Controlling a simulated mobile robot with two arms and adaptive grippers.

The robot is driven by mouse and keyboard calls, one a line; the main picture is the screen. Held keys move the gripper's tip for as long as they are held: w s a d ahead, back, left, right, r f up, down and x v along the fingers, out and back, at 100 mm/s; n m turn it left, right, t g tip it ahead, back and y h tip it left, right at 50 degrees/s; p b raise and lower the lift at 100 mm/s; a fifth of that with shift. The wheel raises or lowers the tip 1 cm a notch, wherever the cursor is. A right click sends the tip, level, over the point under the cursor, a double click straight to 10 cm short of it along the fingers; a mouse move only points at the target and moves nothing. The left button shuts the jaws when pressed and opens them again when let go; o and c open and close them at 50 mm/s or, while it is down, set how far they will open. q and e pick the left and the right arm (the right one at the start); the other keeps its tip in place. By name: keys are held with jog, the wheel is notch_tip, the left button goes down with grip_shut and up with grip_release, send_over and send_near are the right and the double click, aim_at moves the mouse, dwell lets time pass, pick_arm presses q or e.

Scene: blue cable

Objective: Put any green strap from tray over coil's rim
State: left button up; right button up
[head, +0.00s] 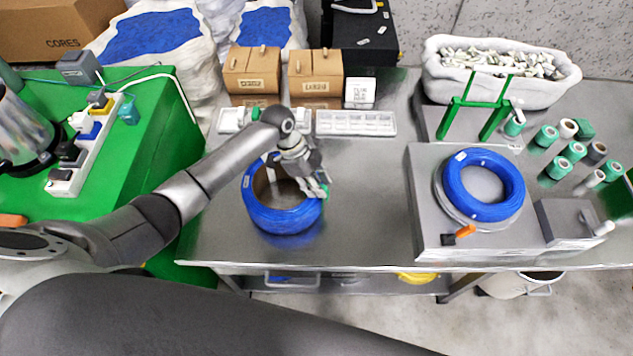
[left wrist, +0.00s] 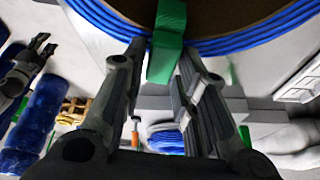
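A blue cable coil (head: 268,220) with a brown inside stands on the steel table, left of centre in the head view. My left gripper (head: 322,190) is at the right side of its rim. In the left wrist view, the coil's blue windings (left wrist: 235,42) cross the top. A green strap (left wrist: 166,45) lies across these windings, between the fingertips of my left gripper (left wrist: 164,55), which look closed on it. A bit of green also shows at the fingertips in the head view. White trays (head: 355,123) stand at the table's back.
A second blue coil (head: 483,186) lies on a grey machine (head: 428,205) at right, beside a green frame (head: 473,103) and several green rolls (head: 547,136). Brown boxes (head: 315,72) stand behind the trays. The table between the coils is clear.

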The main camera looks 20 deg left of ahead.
pick_arm(q)
jog(key=o, duration=0.6)
jog(key=shift+c, duration=0.2)
jog(key=shift+r+p, duration=3.2)
jog(key=shift+r, duration=0.35)
jog(key=shift+f, duration=0.1)
